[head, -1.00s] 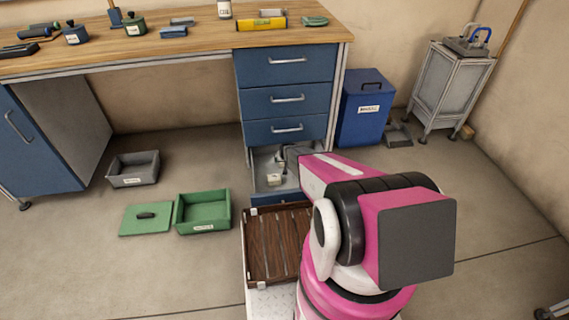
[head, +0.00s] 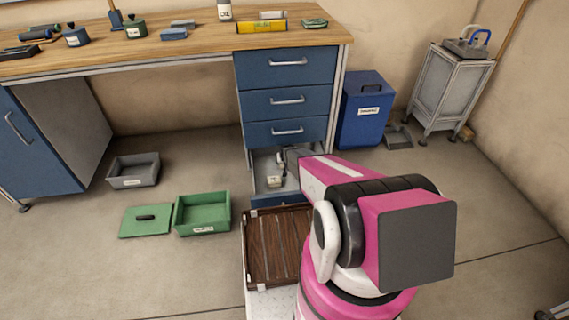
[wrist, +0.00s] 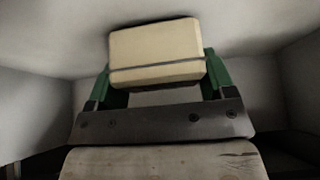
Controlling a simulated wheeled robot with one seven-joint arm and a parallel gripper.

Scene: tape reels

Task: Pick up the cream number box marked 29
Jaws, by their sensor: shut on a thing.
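In the wrist view, a cream box (wrist: 155,45) with a dark line across it sits between the two green fingers of my gripper (wrist: 155,80). The fingers touch its left and right sides. No number shows on the face turned to the camera. Pale drawer walls surround it. In the head view, my arm reaches into the open bottom drawer (head: 262,165) of the blue cabinet, and a small cream thing (head: 274,181) shows inside. My gripper's fingers are too small to make out clearly there.
Three shut blue drawers (head: 287,100) are above the open one. A brown slatted tray (head: 277,245) is in front of it. A green bin (head: 203,213) and its lid (head: 146,220) lie to the left, with a grey bin (head: 134,170) behind. A blue bin (head: 363,108) stands right.

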